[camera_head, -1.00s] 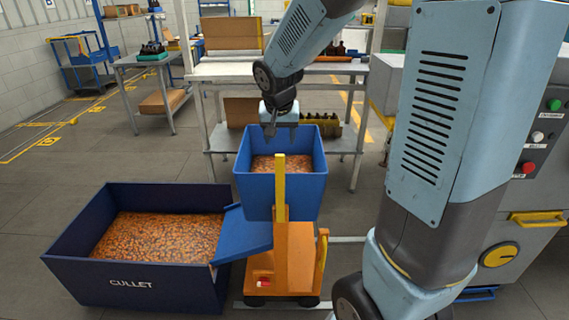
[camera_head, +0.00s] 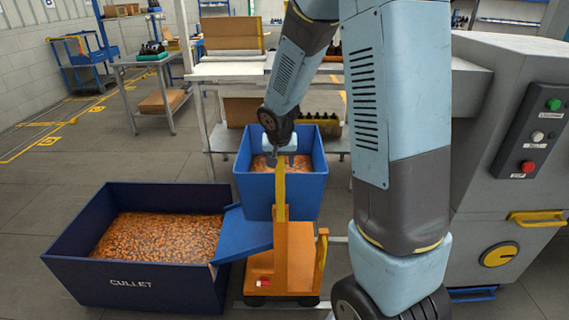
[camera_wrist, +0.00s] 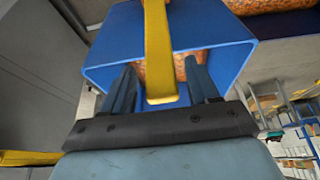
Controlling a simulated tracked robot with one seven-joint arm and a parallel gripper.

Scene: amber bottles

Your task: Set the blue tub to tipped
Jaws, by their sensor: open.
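The blue tub (camera_head: 262,190) stands upright on an orange wheeled tipper (camera_head: 283,255) and holds amber pieces. A yellow bar (camera_head: 280,190) rises at the tub's near side. In the wrist view the yellow bar (camera_wrist: 158,50) crosses in front of the blue tub (camera_wrist: 108,45). My gripper (camera_head: 280,160) is at the bar's top end, over the tub's opening. In the wrist view my gripper (camera_wrist: 164,80) is open, with one finger on each side of the bar's end. I cannot tell whether either finger touches it.
A blue chute (camera_head: 243,233) slopes left from the tipper to a dark blue crate marked CULLET (camera_head: 130,283), which holds amber pieces. A grey machine with buttons (camera_head: 520,185) stands at the right. A workbench (camera_head: 225,70) is behind the tub.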

